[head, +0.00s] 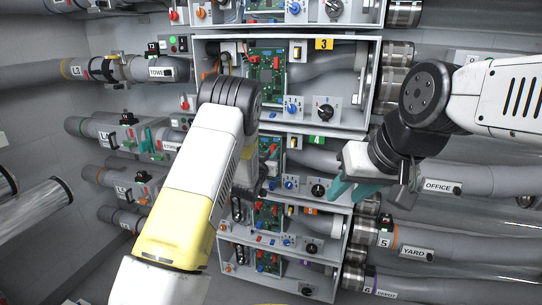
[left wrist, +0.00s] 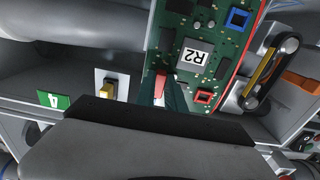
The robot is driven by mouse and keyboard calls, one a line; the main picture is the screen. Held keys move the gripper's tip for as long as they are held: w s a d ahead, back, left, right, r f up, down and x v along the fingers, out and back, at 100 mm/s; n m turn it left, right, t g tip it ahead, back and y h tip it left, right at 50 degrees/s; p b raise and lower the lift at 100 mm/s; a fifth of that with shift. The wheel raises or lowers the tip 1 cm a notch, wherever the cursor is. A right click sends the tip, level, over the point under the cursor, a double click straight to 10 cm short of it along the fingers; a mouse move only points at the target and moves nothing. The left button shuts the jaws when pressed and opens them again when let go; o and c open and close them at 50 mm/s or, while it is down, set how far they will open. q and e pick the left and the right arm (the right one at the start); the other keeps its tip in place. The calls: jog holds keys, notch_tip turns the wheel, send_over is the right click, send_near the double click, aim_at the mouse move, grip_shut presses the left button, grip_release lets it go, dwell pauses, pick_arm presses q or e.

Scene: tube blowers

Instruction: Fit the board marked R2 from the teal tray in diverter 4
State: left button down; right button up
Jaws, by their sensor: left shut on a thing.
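The green board marked R2 (left wrist: 195,52) is at the top middle of the left wrist view, inside or just at the mouth of diverter 4's housing. Its label reads upside down there. My left gripper (left wrist: 168,92) is shut on the board's near edge, by a red part. Whether the board is fully seated cannot be seen. Diverter 4 shows by its green number plate (head: 317,140), also in the left wrist view (left wrist: 53,99). In the head view my left arm hides part of that housing. My right gripper (head: 352,190), with teal fingers apart, appears open and empty right of diverter 4.
Diverter 3 (head: 324,44) is above, and diverters 5 (head: 385,243) and 6 are below. A yellow switch (left wrist: 107,91) and a black belt loop (left wrist: 272,72) flank the board closely. Large grey tubes run on both sides. The teal tray is not identifiable.

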pick_arm(q)
jog(key=shift+x, duration=1.7)
dwell(2.0)
jog(key=c, duration=1.3)
grip_release()
jog(key=s+a+r+n+g+y, duration=0.1)
jog(key=s+a+r+g+y, duration=0.1)
jog(key=s+a+r, duration=0.6)
jog(key=s+a+r+n+g+y, duration=0.15)
jog(key=s+a+r, duration=0.35)
jog(key=s, duration=0.5)
jog(key=s+g, duration=0.2)
jog(key=s, duration=0.9)
jog(key=s+a+r+g, duration=0.1)
jog(key=s+g, duration=0.2)
jog(key=s, duration=0.8)
jog(key=s+a+r+g, duration=0.1)
jog(key=s+g, duration=0.1)
jog(key=s, duration=0.9)
jog(key=shift+s+a+r+n+g, duration=0.15)
jog(key=shift+a+r+n+g, duration=0.1)
